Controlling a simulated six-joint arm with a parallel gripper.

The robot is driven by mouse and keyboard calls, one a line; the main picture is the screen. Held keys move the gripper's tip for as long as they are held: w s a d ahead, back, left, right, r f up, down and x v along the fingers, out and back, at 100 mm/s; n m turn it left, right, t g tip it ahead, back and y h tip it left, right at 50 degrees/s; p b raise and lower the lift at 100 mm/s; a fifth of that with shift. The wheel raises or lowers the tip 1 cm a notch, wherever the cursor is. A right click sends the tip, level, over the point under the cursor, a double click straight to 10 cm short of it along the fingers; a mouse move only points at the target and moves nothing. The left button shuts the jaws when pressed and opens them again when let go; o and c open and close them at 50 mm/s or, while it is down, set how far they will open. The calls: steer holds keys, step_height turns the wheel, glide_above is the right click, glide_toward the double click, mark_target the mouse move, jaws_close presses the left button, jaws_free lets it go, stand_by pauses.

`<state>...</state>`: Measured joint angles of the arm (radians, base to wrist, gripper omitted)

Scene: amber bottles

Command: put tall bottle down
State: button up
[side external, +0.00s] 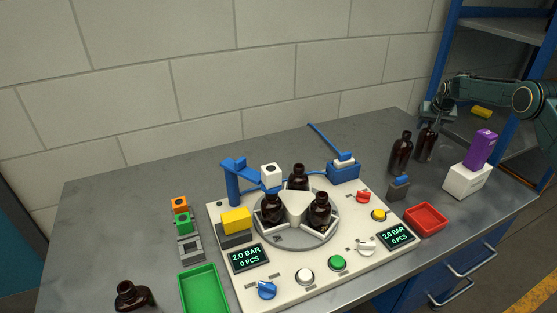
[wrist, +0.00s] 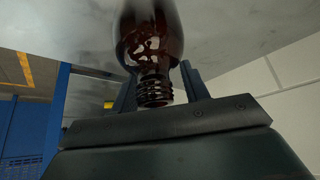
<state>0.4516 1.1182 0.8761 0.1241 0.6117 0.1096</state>
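The tall bottle (side external: 427,143) is dark amber glass and uncapped. It is upright at the back right of the table, with its base at or very near the surface; I cannot tell if it touches. My gripper (side external: 436,118) is at its top, coming from the right. In the wrist view, the fingers of my gripper (wrist: 160,85) lie against both sides of the neck and shoulder of the tall bottle (wrist: 148,40), shut on it. The bottle's threaded mouth points towards the wrist camera. A second tall bottle (side external: 401,155) stands just left of it.
A white box (side external: 466,182) with a purple block (side external: 481,149) stands close on the right. A small grey block with a blue top (side external: 399,187) and a red tray (side external: 426,219) are in front. The panel with a bottle-loaded turntable (side external: 296,245) fills the middle. The table's back left is clear.

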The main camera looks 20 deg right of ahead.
mark_target(430, 141)
steer(key=shift+r, duration=0.2)
steer(key=shift+s+a+r, duration=0.2)
steer(key=shift+s+r, duration=0.05)
steer(key=shift+r, duration=0.35)
steer(key=v, duration=1)
steer(key=shift+s+r, duration=0.2)
steer(key=shift+r, duration=0.05)
steer(key=shift+a, duration=0.1)
